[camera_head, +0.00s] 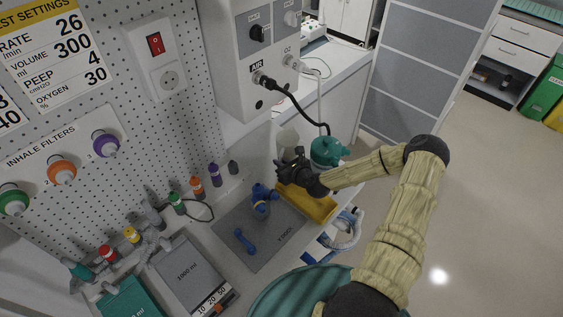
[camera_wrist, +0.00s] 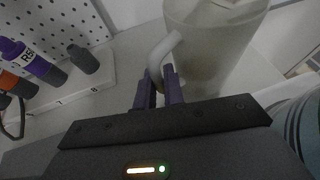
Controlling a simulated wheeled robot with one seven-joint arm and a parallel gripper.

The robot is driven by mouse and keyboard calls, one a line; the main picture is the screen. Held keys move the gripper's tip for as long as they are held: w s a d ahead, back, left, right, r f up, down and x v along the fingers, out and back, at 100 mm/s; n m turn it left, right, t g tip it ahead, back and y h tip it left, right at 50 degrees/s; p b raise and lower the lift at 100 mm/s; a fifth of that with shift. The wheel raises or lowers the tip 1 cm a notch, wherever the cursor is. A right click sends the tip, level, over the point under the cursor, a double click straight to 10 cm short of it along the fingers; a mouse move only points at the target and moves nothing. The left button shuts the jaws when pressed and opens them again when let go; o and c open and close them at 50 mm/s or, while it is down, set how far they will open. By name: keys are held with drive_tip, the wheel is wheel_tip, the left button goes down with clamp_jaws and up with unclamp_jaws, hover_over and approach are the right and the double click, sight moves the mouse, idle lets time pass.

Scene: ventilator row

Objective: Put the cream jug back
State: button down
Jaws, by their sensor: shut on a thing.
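The cream jug (camera_wrist: 215,45) is a pale, cloudy vessel with a curved handle on its left side, filling the upper middle of the wrist view. My gripper (camera_wrist: 160,82) is shut on that handle, with one dark finger on each side of it. The jug's base is partly hidden behind the fingers and the gripper body. In the head view my gripper (camera_head: 284,171) is by the yellow tray, and only a pale part of the jug (camera_head: 287,140) shows behind it.
A teal vessel (camera_head: 325,151) stands close right of my gripper. The yellow tray (camera_head: 318,207) lies below it. A grey mat (camera_head: 278,245) with blue parts is at left. Small capped bottles, including a purple one (camera_head: 215,175), line the pegboard. Hoses hang from the ventilator (camera_head: 257,60).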

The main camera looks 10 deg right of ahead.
drive_tip(key=shift+f, duration=0.2)
drive_tip(key=c, duration=1.5)
unclamp_jaws()
drive_tip(key=shift+r, duration=0.1)
drive_tip(key=shift+r, duration=0.2)
drive_tip(key=shift+s+d, duration=0.15)
drive_tip(key=shift+s, duration=0.1)
drive_tip(key=b+v, duration=0.2)
drive_tip(key=v, duration=0.9)
drive_tip(key=shift+b, duration=0.3)
drive_tip(key=shift+s+r, duration=0.1)
